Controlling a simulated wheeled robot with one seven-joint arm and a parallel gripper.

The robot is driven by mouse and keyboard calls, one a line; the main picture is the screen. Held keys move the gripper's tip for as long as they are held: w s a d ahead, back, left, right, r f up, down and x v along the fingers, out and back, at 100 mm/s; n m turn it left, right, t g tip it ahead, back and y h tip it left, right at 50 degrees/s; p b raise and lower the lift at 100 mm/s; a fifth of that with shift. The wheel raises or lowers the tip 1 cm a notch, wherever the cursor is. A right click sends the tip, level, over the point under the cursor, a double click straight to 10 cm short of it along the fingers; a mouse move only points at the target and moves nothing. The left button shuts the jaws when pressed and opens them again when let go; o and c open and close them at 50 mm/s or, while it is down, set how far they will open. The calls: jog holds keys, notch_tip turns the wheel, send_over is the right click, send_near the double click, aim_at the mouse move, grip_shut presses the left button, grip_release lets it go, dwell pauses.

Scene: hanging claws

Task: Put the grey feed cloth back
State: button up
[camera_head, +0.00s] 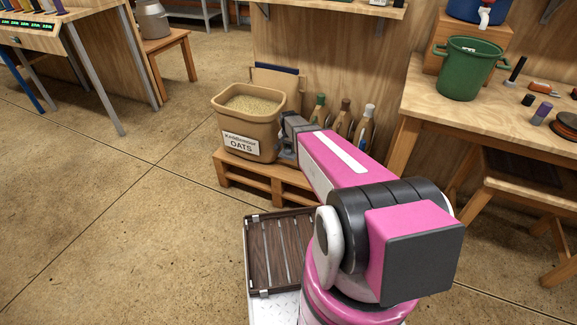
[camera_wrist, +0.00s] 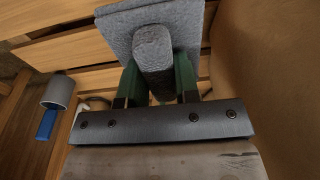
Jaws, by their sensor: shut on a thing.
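The grey feed cloth (camera_wrist: 178,20) shows at the top of the wrist view as a flat grey square with a thick raised fold in the middle. My gripper (camera_wrist: 155,78) is shut on that fold, with a green finger on each side. Slatted wood shows beyond the cloth; I cannot tell whether the cloth touches it. In the head view my arm reaches to the right side of the tan oats bin (camera_head: 238,145), and the gripper and cloth are mostly hidden there.
The oats bin stands on a wooden pallet (camera_head: 231,176) with several bottles (camera_head: 343,117) to its right. A workbench (camera_head: 425,100) with a green bucket (camera_head: 468,68) is at the right. A grey cylinder (camera_wrist: 58,92) shows at left in the wrist view. Floor at left is clear.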

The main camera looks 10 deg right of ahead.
jog(key=shift+w+f, duration=0.15)
jog(key=shift+f, duration=0.7)
notch_tip(320, 180, down, 9)
jog(key=shift+f, duration=0.1)
jog(key=shift+f, duration=0.15)
jog(key=o, duration=0.9)
jog(key=shift+c, duration=0.2)
jog(key=r, duration=0.4)
jog(key=s+r, duration=0.1)
jog(key=r, duration=0.7)
jog(key=shift+s+a, duration=0.15)
jog(key=shift+a, duration=0.25)
jog(key=s+r+n, duration=0.3)
jog(key=s+r, duration=0.4)
jog(key=s, duration=0.4)
jog(key=s+r+n+g, duration=0.1)
jog(key=s+r+n, duration=0.2)
jog(key=s+r, duration=0.5)
jog(key=s+d, duration=0.1)
jog(key=s, duration=0.3)
jog(key=shift+n+y, duration=0.3)
jog(key=shift+y, duration=0.1)
